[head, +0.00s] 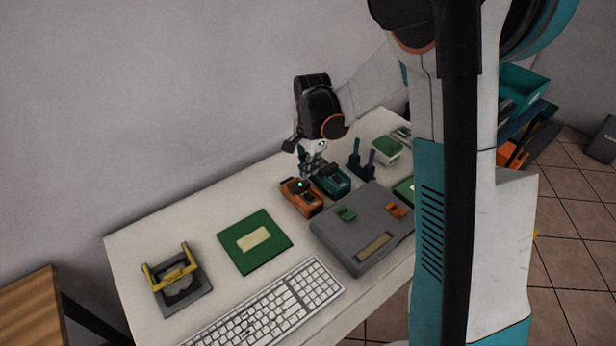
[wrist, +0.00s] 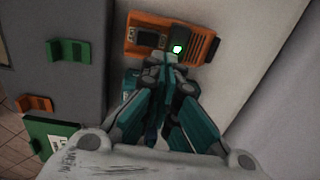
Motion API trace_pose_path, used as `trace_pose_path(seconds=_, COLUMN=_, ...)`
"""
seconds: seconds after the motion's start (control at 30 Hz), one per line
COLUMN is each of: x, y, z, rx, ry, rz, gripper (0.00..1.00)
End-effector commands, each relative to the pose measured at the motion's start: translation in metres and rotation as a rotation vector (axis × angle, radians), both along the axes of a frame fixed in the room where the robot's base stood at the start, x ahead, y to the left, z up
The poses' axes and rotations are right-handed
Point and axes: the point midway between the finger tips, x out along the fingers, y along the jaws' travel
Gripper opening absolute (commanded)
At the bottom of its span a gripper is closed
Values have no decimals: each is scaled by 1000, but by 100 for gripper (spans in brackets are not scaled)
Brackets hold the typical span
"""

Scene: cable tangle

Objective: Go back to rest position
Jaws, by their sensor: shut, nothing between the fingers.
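My gripper (head: 309,172) is over the back middle of the white table (head: 150,235), just above an orange device (head: 301,197) and a teal device (head: 331,180) that stand side by side. In the wrist view my gripper (wrist: 168,65) is shut with nothing between its fingers. Its tips lie in front of the orange device (wrist: 203,46), next to a lit green spot. Whether the tips touch it I cannot tell. The teal device is mostly hidden behind the fingers in the wrist view.
A grey case (head: 355,255) with green and orange clips lies right of the devices. A green board (head: 238,259), a keyboard (head: 265,305) and a yellow-handled stand (head: 190,292) are at the front left. Dark upright holders (head: 362,160) and a green-topped box (head: 386,148) stand at the back right.

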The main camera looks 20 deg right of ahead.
Motion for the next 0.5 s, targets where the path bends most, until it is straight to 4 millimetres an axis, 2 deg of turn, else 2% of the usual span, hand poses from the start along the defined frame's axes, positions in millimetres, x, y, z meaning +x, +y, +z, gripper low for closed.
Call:
trace_pose_path(seconds=0.03, x=1, y=0, z=15, rx=-1, ry=0, rz=-1, gripper=0)
trace_pose_path(seconds=0.2, x=5, y=1, z=46, rx=-1, ry=-1, rz=-1, gripper=0)
trace_pose_path(seconds=0.33, x=7, y=2, z=61, rx=-1, ry=-1, rz=-1, gripper=0)
trace_pose_path(seconds=0.5, x=8, y=2, z=70, rx=-1, ry=-1, rz=-1, gripper=0)
